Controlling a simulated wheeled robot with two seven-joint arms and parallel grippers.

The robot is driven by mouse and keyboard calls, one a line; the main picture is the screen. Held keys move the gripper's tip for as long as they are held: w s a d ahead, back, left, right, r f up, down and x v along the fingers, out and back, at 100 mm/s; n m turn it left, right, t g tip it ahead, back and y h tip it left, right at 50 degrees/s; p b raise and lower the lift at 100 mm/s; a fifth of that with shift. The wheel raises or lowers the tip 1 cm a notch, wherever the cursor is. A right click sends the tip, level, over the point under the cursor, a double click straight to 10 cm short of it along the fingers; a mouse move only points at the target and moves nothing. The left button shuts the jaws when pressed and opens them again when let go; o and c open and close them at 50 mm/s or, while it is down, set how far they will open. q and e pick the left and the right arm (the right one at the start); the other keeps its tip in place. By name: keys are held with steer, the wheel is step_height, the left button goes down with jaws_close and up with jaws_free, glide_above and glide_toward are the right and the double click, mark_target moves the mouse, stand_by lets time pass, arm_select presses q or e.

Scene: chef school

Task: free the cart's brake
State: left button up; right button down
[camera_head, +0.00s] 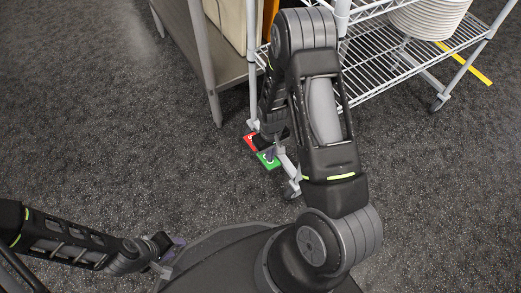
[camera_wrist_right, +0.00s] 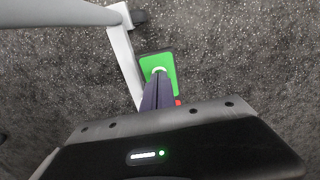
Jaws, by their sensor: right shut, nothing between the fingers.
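The cart (camera_head: 400,60) is a silver wire-shelf trolley at the top right of the head view. Its brake is a low pedal by the near left leg, with a red part (camera_head: 250,140) and a green part (camera_head: 269,161). My right gripper (camera_head: 268,153) reaches down to the pedal and partly hides it. In the right wrist view its purple fingers (camera_wrist_right: 158,88) are shut and empty, with tips over the green part (camera_wrist_right: 160,68). Whether they touch it I cannot tell. Only a sliver of red (camera_wrist_right: 178,103) shows there. My left gripper (camera_head: 170,252) is at lower left, far from the cart.
A grey metal table (camera_head: 228,68) stands left of the cart, its leg close to the pedal. A stack of white bowls (camera_head: 428,18) sits on the cart. The speckled floor (camera_head: 100,130) on the left is clear.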

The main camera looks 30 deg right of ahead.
steer(key=shift+f+b, duration=1)
steer(key=shift+f, duration=0.4)
stand_by(0.4)
steer(key=shift+r+p, duration=2.9)
steer(key=shift+r, duration=0.7)
